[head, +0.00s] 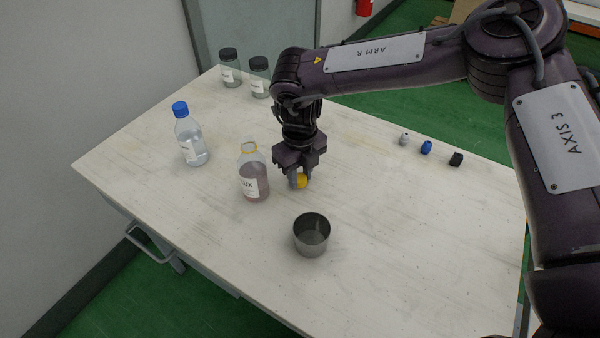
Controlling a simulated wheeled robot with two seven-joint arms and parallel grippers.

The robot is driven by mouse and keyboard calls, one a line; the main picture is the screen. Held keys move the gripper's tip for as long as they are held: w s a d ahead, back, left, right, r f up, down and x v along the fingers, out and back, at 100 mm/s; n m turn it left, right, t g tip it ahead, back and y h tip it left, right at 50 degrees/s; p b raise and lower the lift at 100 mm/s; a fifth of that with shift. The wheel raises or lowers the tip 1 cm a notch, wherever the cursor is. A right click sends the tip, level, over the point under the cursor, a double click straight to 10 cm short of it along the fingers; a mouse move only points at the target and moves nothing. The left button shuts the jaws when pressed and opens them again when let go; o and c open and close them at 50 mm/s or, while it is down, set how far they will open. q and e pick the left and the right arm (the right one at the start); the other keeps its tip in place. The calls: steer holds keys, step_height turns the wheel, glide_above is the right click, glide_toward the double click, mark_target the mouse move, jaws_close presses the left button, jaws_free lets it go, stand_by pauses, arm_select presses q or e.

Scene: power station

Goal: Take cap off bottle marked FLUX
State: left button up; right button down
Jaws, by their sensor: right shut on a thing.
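The bottle marked FLUX (254,180) stands upright on the table, with a pinkish-brown liquid in it. Only "UX" of its label shows. Its neck is uncapped, with a yellow ring around it. My right gripper (299,180) points down just right of the bottle, shut on a yellow cap (301,181). The cap is at or just above the table top; I cannot tell whether it touches. The fingers hide part of the cap. My left gripper is not in view.
A metal cup (312,236) stands in front of the gripper. A blue-capped bottle (190,136) stands left. Two dark-lidded jars (230,68) are at the back. Several small items, including a blue one (426,148), lie right. The table's (400,230) right front is clear.

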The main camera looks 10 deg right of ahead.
steer(key=c, duration=1.1)
jaws_free()
steer(key=shift+f, duration=0.1)
